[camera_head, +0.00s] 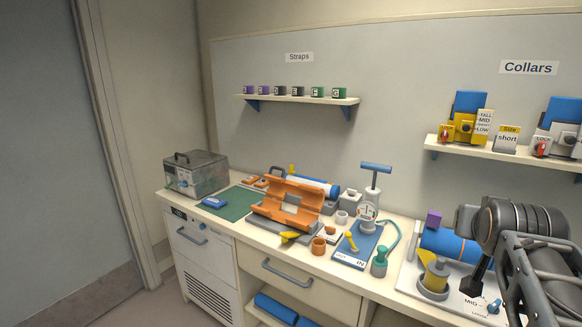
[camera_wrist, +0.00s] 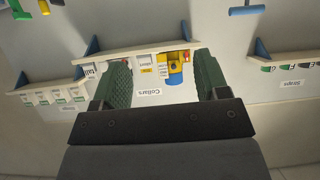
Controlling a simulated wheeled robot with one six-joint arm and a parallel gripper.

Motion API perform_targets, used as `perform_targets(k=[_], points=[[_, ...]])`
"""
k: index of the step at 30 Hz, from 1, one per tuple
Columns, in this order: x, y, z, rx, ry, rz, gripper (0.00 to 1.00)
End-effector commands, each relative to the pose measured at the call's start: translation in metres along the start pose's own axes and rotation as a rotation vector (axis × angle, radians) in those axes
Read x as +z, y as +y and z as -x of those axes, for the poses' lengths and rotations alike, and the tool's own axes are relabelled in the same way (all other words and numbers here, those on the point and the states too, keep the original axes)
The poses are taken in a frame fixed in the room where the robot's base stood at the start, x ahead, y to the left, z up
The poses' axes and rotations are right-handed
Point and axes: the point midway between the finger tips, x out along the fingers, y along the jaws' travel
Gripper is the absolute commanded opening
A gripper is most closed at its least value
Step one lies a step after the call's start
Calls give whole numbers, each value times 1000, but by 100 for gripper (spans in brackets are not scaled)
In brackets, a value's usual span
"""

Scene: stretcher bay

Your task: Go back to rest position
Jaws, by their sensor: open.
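My gripper (camera_wrist: 163,76) shows in the wrist view with its two green ridged pads spread apart and nothing between them. The wrist view is upside down and faces the wall, with the Collars label (camera_wrist: 160,91) and a yellow and blue collar unit (camera_wrist: 176,72) seen between and beyond the pads. In the head view my arm is at the right edge, in front of the bench's right end. I cannot make out the fingertips there.
The Straps shelf (camera_head: 300,99) and Collars shelf (camera_head: 500,153) stick out from the wall. Floor at lower left is clear.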

Motion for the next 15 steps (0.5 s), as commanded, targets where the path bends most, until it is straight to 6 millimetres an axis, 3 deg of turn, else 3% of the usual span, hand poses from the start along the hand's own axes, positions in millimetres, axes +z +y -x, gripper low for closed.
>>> perform_targets(k=[5,9,12,15], points=[[96,-39,-12,-97,-288,68,68],[184,-73,-2,-195,-540,166,68],[232,-91,11,-253,-668,240,68],[266,-105,23,-305,-744,309,68]])
